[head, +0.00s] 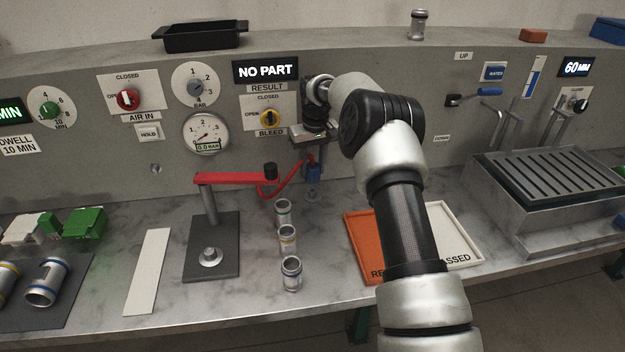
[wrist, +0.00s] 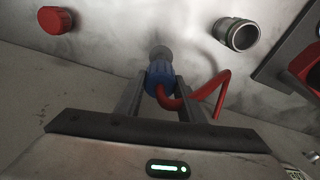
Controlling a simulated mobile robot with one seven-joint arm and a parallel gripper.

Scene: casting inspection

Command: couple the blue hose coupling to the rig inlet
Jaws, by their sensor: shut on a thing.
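The blue hose coupling (head: 313,173) hangs upright below my gripper (head: 312,155), near the panel's foot. A red hose (head: 287,181) runs from it toward the left. In the wrist view the blue coupling (wrist: 159,80) is between the two fingers of my gripper (wrist: 157,92), which is shut on it. A grey round fitting (wrist: 160,53) shows just beyond the coupling; a grey stub (head: 312,194) also shows below it in the head view. I cannot tell whether they touch, or which fitting is the rig inlet. The rig plate (head: 196,265) carries a silver seat.
A red clamp arm (head: 235,179) with a black knob reaches over the bench left of my gripper. Several metal castings (head: 288,238) stand in front. An orange tray (head: 364,245) and a white tray (head: 462,262) lie right. The display (head: 265,70) reads NO PART.

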